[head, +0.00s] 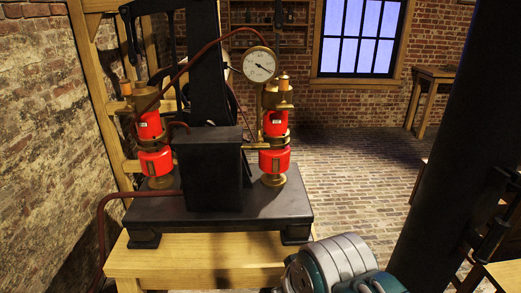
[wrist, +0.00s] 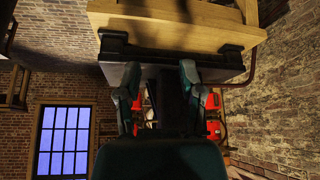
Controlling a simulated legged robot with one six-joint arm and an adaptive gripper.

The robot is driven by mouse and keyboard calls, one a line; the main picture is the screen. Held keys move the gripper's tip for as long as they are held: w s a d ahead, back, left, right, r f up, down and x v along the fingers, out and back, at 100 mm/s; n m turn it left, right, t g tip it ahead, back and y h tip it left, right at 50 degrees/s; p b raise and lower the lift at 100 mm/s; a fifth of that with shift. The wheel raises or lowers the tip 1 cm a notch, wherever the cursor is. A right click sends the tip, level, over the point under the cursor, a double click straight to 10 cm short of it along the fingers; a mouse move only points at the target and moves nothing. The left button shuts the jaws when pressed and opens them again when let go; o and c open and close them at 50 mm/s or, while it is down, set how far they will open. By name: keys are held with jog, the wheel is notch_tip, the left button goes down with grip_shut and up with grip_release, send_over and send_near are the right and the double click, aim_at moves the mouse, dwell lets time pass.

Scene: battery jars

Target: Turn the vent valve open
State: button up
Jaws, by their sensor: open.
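A black apparatus with a heavy base (head: 260,208) stands on a wooden table in the head view. Red jars in brass fittings stand at its left (head: 155,163) and right (head: 274,160). A brass fitting with an orange top (head: 283,85) sits above the right jar, and a similar one (head: 126,88) above the left. I cannot tell for certain which part is the vent valve. My gripper (wrist: 161,85) is open in the wrist view, its two fingers spread and apparently empty. The apparatus appears upside down beyond it, red jars (wrist: 213,129) partly hidden by my gripper.
A round white gauge (head: 259,64) stands above the right jar, joined to a curved copper pipe. The wooden table (head: 195,252) is in front. A thick black column (head: 440,130) stands at the right. The brick floor (head: 350,180) between is clear.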

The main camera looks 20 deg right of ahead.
jog(key=w+a+r+m+t, duration=0.1)
jog(key=w+r+m+t, duration=0.2)
jog(key=w, duration=0.4)
jog(key=w+a+r+m+t, duration=0.1)
jog(key=w+m+t, duration=0.2)
jog(key=w+m, duration=0.35)
jog(key=m+t+h, duration=0.5)
jog(key=m+t, duration=0.1)
jog(key=m, duration=0.6)
send_near(260, 145)
jog(key=shift+n, duration=0.25)
jog(key=x, duration=1)
jog(key=shift+f, duration=0.35)
grip_shut()
